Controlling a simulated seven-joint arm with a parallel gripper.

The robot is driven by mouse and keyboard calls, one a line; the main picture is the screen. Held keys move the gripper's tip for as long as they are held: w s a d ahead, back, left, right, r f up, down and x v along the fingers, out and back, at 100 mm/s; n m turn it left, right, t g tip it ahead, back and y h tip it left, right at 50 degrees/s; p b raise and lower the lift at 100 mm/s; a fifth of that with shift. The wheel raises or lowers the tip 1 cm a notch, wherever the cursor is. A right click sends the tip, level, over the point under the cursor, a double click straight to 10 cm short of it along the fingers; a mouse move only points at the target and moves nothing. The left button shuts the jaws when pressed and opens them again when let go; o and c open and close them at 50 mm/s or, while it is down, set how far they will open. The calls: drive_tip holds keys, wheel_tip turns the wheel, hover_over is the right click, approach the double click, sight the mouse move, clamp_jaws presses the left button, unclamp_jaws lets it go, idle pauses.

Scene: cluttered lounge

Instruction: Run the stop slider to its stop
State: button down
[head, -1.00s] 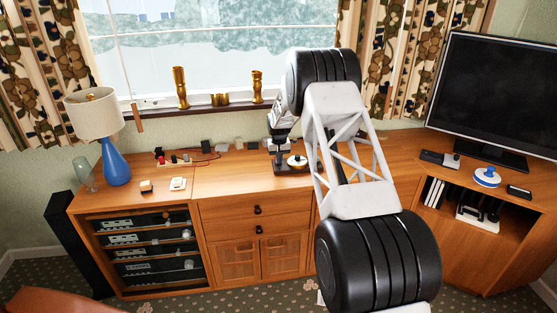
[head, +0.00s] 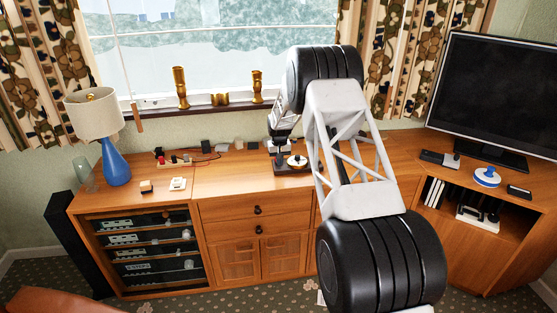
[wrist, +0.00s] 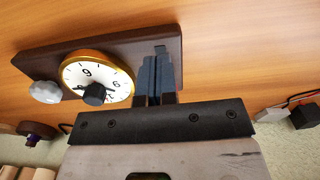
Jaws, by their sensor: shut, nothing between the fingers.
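A dark wooden board (wrist: 115,48) lies on the cabinet top; it also shows in the head view (head: 285,170). It carries a gold-rimmed dial (wrist: 97,78) with a white numbered face and a dark centre knob, and a pale faceted knob (wrist: 45,92) at its left end. My gripper (wrist: 160,62) is shut, its blue-grey fingers side by side over the board, right of the dial. A small dark piece (wrist: 160,47) shows at the fingertips; I cannot tell whether it is the stop slider or whether they touch. The fingers hide the board beneath them.
In the head view, a small board with plugs and a cable (head: 175,162) lies left on the cabinet (head: 225,180). A blue lamp (head: 115,165) stands at the far left and a television (head: 490,95) at the right. Bare wood lies in front of the dial board.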

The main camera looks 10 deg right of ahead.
wheel_tip(320, 180, up, 7)
idle(1.3)
drive_tip(key=shift+r, duration=0.1)
drive_tip(key=s+a+r+t, duration=0.1)
drive_tip(key=s+r, duration=1.2)
drive_tip(key=s, duration=0.4)
drive_tip(key=s+r, duration=1.4)
drive_tip(key=s, duration=0.4)
drive_tip(key=s+a+f+t, duration=0.1)
drive_tip(key=s+f, duration=0.2)
drive_tip(key=s, duration=3.5)
drive_tip(key=shift+s+t, duration=0.2)
drive_tip(key=shift+t, duration=0.1)
